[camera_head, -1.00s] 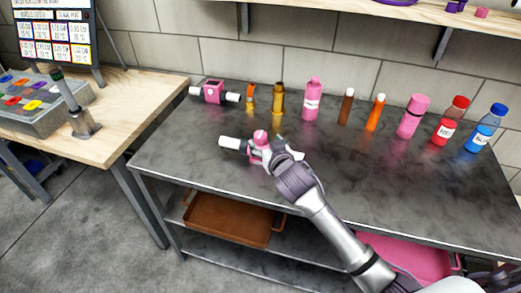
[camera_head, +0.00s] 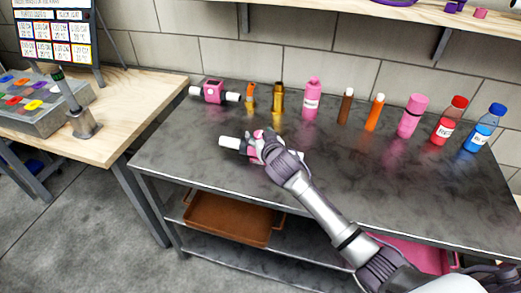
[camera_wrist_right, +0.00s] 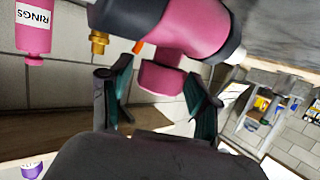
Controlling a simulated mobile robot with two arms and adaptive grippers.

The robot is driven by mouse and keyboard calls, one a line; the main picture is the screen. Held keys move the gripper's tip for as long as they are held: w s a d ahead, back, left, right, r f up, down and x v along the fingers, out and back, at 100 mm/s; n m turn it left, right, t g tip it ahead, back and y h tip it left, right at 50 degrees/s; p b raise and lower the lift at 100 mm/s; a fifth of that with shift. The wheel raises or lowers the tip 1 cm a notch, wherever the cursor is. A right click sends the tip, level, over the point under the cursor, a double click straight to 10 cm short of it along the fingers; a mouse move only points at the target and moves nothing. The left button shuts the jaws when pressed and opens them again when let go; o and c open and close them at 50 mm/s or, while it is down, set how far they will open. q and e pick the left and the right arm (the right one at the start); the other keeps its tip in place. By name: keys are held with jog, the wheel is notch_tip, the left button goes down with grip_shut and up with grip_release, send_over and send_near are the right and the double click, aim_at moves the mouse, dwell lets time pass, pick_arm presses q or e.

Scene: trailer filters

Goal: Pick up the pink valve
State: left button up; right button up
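The pink valve (camera_head: 248,147) lies on the dark metal table, with a white pipe end sticking out to the left. My right gripper (camera_head: 263,142) is at the valve and covers much of it in the head view. In the right wrist view, the pink valve (camera_wrist_right: 197,28) has dark collars, and its pink knob (camera_wrist_right: 160,78) sits between the two fingers of my right gripper (camera_wrist_right: 160,95). The fingers are apart, with a small gap at each side of the knob, so the gripper looks open. My left gripper is not in view.
A pink block with white ends (camera_head: 213,92) stands at the back left of the table (camera_head: 190,150). Several bottles and tubes, including a pink bottle (camera_head: 311,100) and a blue bottle (camera_head: 484,128), line the back. The table front is clear beside my arm.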

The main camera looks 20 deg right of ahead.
grip_shut()
jog(key=shift+r, duration=0.1)
